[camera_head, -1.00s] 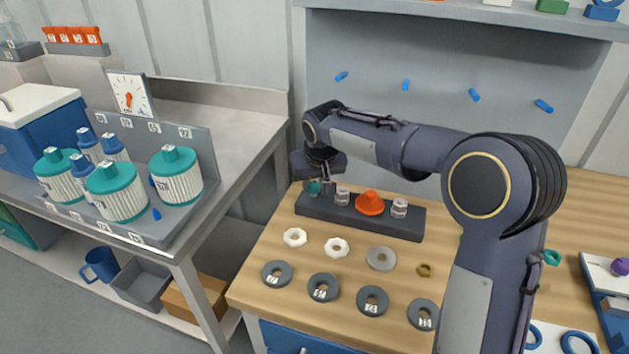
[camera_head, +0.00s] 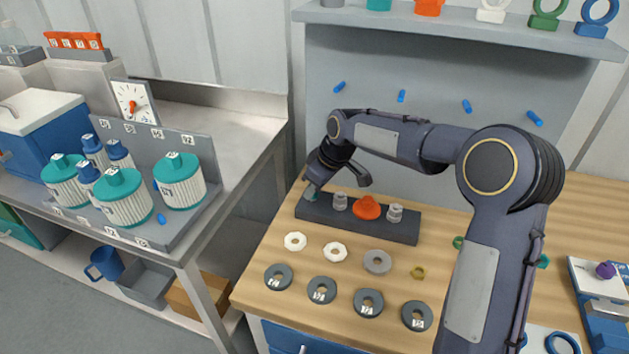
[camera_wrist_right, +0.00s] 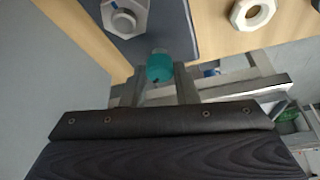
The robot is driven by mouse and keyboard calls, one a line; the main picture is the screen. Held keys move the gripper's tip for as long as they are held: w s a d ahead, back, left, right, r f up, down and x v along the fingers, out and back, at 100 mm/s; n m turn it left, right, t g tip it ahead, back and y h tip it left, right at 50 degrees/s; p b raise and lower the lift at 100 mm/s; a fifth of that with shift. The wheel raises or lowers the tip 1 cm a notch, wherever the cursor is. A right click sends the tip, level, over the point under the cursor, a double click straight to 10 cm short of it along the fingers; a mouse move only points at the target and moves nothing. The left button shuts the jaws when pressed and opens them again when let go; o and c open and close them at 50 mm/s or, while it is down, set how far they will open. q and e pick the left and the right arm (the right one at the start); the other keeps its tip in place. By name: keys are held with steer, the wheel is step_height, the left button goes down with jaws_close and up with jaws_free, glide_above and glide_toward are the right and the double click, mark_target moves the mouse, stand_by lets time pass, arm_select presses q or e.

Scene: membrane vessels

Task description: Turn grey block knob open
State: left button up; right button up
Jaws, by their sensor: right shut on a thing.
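A long grey block (camera_head: 360,225) lies on the wooden bench. On it, from left to right, are a teal knob (camera_head: 312,194), a pale grey knob (camera_head: 340,201), an orange knob (camera_head: 367,208) and another pale grey knob (camera_head: 394,213). My right gripper (camera_head: 313,187) is at the left end of the block. In the right wrist view, the teal knob (camera_wrist_right: 160,67) sits between the fingertips of my right gripper (camera_wrist_right: 159,80), which is shut on it. The gripper partly hides the knob in the head view. My left gripper is not in view.
White nuts (camera_head: 295,241) and numbered dark rings (camera_head: 322,290) lie on the bench in front of the block. A shelf (camera_head: 470,30) with coloured pieces hangs above. A side table on the left holds teal-capped vessels (camera_head: 180,181) and a dial (camera_head: 134,101).

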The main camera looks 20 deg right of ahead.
steer(key=n+g+p, duration=0.1)
steer(key=n, duration=0.1)
steer(key=n+g+y+p, duration=0.1)
steer(key=n+p, duration=0.1)
steer(key=n, duration=0.1)
steer(key=shift+w+d+r+n, duration=0.1)
steer(key=shift+w+r+n, duration=0.05)
steer(key=shift+n, duration=0.15)
steer(key=shift+w+n+g+p, duration=0.1)
steer(key=shift+n+g+p, duration=0.8)
steer(key=shift+n, duration=1.2)
steer(key=o, duration=1)
steer(key=v, duration=0.7)
steer(key=shift+d+r, duration=0.2)
steer(key=shift+d, duration=0.1)
